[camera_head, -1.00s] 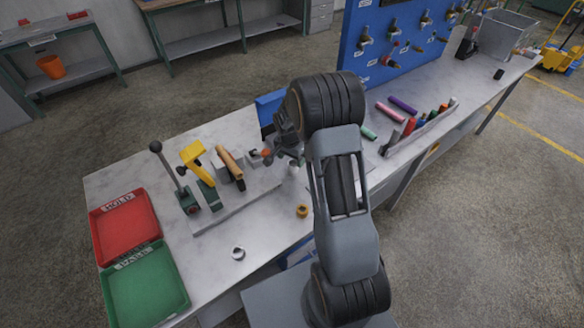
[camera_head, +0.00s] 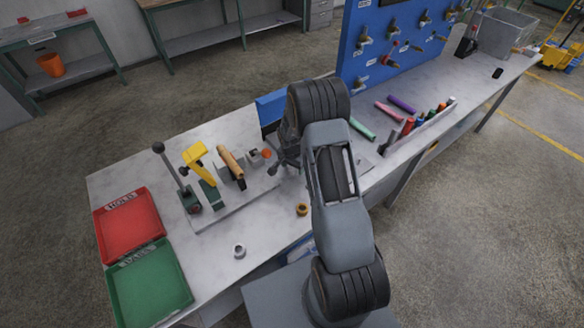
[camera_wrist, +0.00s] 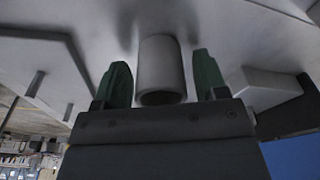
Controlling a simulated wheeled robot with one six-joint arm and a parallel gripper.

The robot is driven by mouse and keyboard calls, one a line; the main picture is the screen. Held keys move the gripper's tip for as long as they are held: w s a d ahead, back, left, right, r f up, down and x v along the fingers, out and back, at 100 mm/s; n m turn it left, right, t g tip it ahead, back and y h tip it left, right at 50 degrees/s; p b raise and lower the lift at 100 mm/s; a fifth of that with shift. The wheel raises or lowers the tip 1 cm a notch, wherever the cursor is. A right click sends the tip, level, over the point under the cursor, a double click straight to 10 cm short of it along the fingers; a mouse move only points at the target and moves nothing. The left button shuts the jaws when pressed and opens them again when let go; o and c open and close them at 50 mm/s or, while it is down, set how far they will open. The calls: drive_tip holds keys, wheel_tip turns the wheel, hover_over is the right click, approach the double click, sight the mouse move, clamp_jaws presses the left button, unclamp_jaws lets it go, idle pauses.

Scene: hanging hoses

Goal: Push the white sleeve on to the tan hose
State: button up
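The tan hose (camera_head: 231,162) sits tilted in a fixture on the grey plate of the bench, beside a yellow-handled clamp (camera_head: 195,155). In the wrist view a white sleeve (camera_wrist: 160,66), a plain hollow tube, stands between the two green fingers of my gripper (camera_wrist: 160,62). A gap shows on each side of it, so the fingers are open and do not visibly touch it. In the head view my gripper (camera_head: 278,168) is right of the fixture and largely behind my arm. The sleeve is hidden there.
A lever with a black knob (camera_head: 158,147) stands left of the clamp. A grey ring (camera_head: 239,251) and a brass ring (camera_head: 302,209) lie at the front. Red (camera_head: 103,240) and green (camera_head: 176,309) trays are at left. Coloured tubes (camera_head: 402,104) and a blue pegboard (camera_head: 350,62) are at right.

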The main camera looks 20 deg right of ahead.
drive_tip(key=c, duration=0.9)
drive_tip(key=shift+r, duration=0.1)
